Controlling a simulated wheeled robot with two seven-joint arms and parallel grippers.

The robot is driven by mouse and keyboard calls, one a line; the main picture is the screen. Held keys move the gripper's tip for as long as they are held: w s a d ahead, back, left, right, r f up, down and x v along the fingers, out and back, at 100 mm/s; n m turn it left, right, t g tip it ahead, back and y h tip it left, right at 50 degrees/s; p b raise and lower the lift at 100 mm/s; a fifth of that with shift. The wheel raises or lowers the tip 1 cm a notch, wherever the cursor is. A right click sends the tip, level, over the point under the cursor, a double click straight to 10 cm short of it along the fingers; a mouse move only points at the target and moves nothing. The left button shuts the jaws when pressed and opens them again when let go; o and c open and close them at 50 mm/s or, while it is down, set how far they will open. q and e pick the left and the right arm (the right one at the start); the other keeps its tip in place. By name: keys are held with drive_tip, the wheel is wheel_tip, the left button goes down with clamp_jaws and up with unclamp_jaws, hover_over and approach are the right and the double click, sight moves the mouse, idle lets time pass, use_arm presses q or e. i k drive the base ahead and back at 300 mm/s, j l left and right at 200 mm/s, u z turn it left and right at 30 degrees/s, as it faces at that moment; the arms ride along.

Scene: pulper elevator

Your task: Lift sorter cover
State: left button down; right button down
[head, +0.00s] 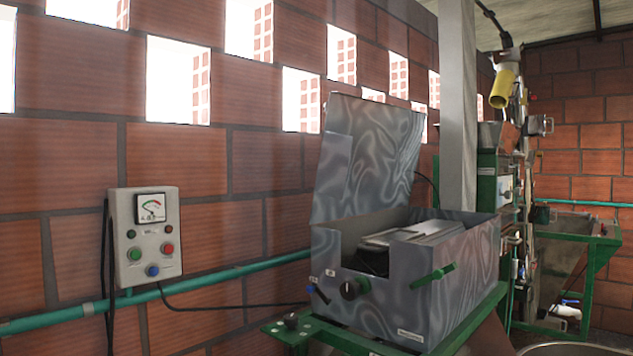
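The sorter is a grey, swirl-patterned metal box (450,285) on a green frame, right of the middle in the head view. Its cover (375,160) stands raised and nearly upright at the back left of the box, leaning slightly back toward the brick wall. The box top is open and a pale inner part (415,235) shows inside. A dark knob (354,288), a small blue-tipped lever (318,292) and a green handle (432,276) are on its front. Neither of my grippers is in view.
A grey control box (146,236) with a gauge and coloured buttons is on the brick wall at left. A teal pipe (220,277) runs along the wall. A pale column (457,110) stands behind the sorter. Green-framed machinery (590,250) fills the right.

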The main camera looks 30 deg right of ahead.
sight(384, 162)
drive_tip(key=i+j, duration=0.1)
drive_tip(key=j, duration=0.3)
drive_tip(key=i+j, duration=0.15)
drive_tip(key=j, duration=0.25)
drive_tip(key=z, duration=2.45)
